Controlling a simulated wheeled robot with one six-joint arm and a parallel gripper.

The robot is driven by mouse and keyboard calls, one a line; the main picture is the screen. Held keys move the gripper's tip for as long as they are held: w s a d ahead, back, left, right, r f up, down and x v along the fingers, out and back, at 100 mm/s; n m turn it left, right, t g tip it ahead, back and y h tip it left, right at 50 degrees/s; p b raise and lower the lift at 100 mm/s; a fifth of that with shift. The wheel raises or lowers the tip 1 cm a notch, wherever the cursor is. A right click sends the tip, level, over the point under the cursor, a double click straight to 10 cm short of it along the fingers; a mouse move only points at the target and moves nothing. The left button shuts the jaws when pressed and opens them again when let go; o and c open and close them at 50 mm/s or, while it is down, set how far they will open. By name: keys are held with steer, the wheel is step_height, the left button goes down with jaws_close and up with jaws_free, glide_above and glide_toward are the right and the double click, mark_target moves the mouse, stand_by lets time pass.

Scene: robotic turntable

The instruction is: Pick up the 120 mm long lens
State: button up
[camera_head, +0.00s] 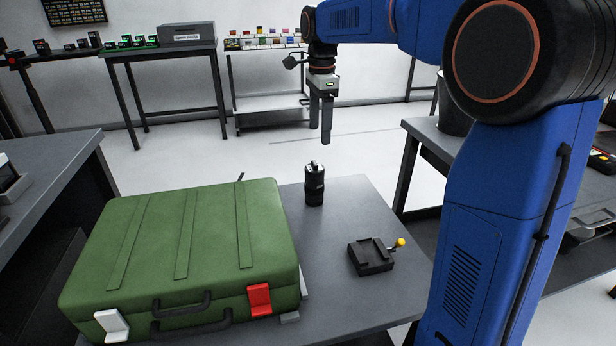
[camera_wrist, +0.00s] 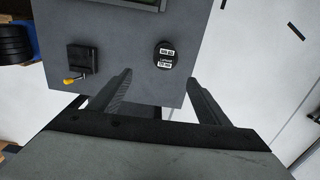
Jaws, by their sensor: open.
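The 120 mm lens (camera_head: 315,184) is a black cylinder standing upright on the grey table near its far edge, to the right of the green case. In the wrist view its round top (camera_wrist: 165,56) carries white labels; the lower one appears to read 120 mm. My gripper (camera_head: 327,138) points down above and slightly right of the lens in the head view, apart from it. In the wrist view my gripper (camera_wrist: 160,84) has its two fingers spread with nothing between them, and the lens lies just beyond the fingertips.
A green case (camera_head: 190,245) with a red latch fills the table's left part. A black block with a yellow knob (camera_head: 372,256) lies at the right, also in the wrist view (camera_wrist: 82,58). The grey tabletop (camera_head: 345,205) is bare around the lens. Other benches stand left and right.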

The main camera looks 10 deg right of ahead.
mark_target(316, 163)
steer(key=f, duration=0.4)
steer(key=w+f, duration=0.1)
steer(key=f, duration=0.7)
steer(key=shift+w+a+f, duration=0.1)
steer(key=shift+w+a, duration=0.1)
steer(key=shift+a+f, duration=0.15)
steer(key=shift+f, duration=1.15)
steer(key=shift+a+f, duration=0.1)
steer(key=shift+f, duration=1.2)
steer(key=c, duration=1.5)
steer(key=shift+c, duration=0.6)
